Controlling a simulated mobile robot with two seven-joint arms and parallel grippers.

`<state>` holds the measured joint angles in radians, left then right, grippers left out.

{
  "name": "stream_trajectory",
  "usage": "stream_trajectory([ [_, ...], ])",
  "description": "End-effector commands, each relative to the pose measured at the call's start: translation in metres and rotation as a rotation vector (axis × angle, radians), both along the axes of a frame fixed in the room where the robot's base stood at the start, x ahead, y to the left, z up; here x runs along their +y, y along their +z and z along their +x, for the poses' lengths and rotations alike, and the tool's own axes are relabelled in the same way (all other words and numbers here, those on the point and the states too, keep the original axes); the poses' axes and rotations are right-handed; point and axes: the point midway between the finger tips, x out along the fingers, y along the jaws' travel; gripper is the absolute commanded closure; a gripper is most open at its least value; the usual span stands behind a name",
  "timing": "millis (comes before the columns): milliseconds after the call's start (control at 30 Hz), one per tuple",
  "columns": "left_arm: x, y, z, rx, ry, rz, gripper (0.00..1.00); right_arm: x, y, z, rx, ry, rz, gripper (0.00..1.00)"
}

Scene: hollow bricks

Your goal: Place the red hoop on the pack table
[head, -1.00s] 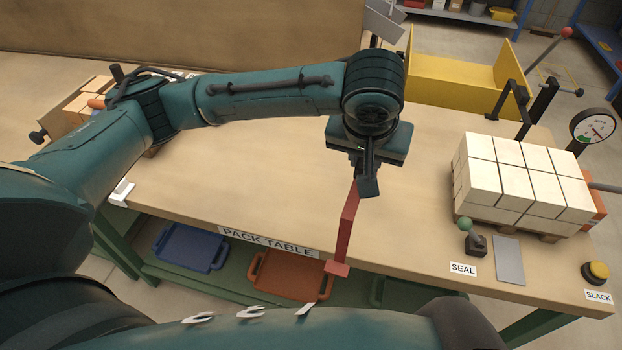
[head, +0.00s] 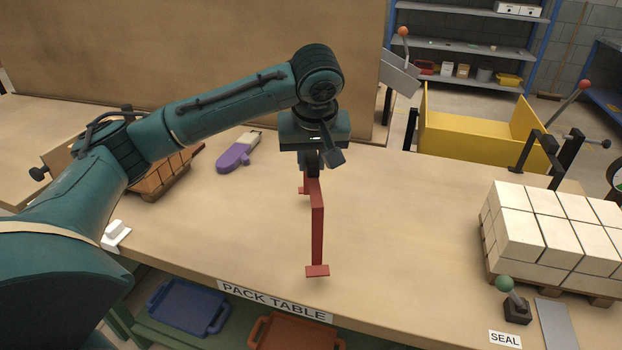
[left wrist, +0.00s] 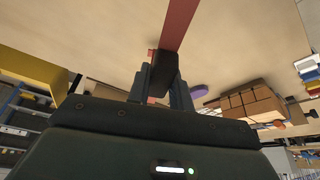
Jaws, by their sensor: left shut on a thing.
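The red hoop (head: 318,232) is a flat-barred red frame with small feet at its lower ends. My left gripper (head: 313,172) is shut on its top bar and holds it upright over the pack table (head: 420,230). Its near foot shows against the tabletop near the front edge; I cannot tell whether it touches. In the left wrist view the red bar (left wrist: 178,25) runs up from between the fingers (left wrist: 163,75). My right gripper is not in view.
White bricks (head: 545,225) stand on a pallet at the right, behind the SEAL lever (head: 514,300). Orange bricks (head: 160,178) and a purple tool (head: 235,157) lie at the left. A yellow bin (head: 480,140) stands behind. The middle of the tabletop is clear.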

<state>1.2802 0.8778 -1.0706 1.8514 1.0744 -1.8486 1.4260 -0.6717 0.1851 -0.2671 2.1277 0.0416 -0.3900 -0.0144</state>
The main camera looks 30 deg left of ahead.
Motion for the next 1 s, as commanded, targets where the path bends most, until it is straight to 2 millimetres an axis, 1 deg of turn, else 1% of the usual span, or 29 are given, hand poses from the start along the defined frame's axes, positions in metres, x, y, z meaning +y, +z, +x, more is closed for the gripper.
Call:
stream_trajectory([
  [233,0.000,-0.033,-0.001,0.002,-0.001,0.001,1.00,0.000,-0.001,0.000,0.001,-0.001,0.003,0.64],
  [300,0.000,-0.036,0.000,0.000,-0.001,0.000,1.00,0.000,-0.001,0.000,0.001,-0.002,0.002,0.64],
  [567,0.000,-0.036,0.000,0.000,-0.002,0.001,1.00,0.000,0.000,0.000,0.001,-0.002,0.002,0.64],
  [600,0.000,-0.037,0.000,0.001,-0.002,0.000,0.78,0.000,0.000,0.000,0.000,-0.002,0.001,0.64],
  [867,0.000,-0.037,0.000,0.000,-0.002,0.001,0.57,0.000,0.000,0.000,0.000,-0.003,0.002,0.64],
  [1000,-0.001,-0.037,0.000,0.000,-0.002,0.000,0.57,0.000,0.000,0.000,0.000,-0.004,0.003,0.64],
])
